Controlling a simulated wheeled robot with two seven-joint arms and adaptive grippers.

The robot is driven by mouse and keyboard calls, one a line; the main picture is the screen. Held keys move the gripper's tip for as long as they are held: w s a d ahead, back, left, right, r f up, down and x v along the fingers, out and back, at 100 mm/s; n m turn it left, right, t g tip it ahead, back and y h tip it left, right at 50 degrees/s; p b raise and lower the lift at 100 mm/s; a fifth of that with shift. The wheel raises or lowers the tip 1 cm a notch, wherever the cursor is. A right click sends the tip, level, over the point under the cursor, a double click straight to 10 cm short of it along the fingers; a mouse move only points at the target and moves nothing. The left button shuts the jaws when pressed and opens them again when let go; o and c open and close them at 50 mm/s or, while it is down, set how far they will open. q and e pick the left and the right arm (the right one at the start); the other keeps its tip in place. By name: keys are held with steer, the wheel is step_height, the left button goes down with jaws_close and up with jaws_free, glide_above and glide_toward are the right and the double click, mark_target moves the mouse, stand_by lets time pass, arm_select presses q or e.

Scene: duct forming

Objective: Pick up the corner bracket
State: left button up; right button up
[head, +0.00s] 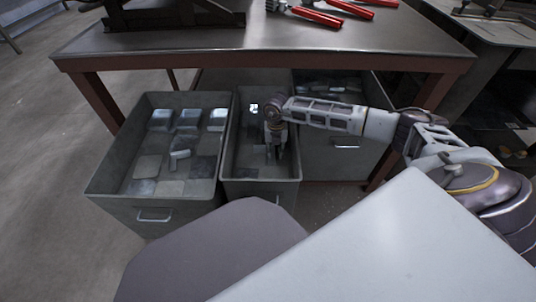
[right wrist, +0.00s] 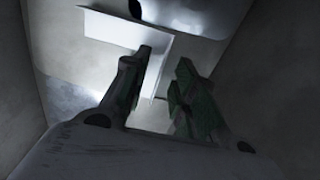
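The corner bracket (right wrist: 115,38) is a pale, bent sheet-metal piece on the floor of the middle drawer. In the right wrist view it lies just past my fingertips, with one flange reaching down between the fingers. My right gripper (right wrist: 166,58) is open, its two dark green fingers apart on either side of that flange; I cannot tell whether either touches it. In the head view my right gripper (head: 275,148) points down inside the middle drawer, and a small pale part of the bracket (head: 260,149) shows beside it. My left gripper is not in view.
The middle drawer (head: 232,180) has close walls around my gripper. A wider drawer (head: 102,172) on the left holds several metal pieces. The workbench (head: 300,42) above carries red-handled tools (head: 315,16).

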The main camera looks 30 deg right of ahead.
steer(key=shift+f, duration=0.25)
stand_by(0.7)
jaws_close()
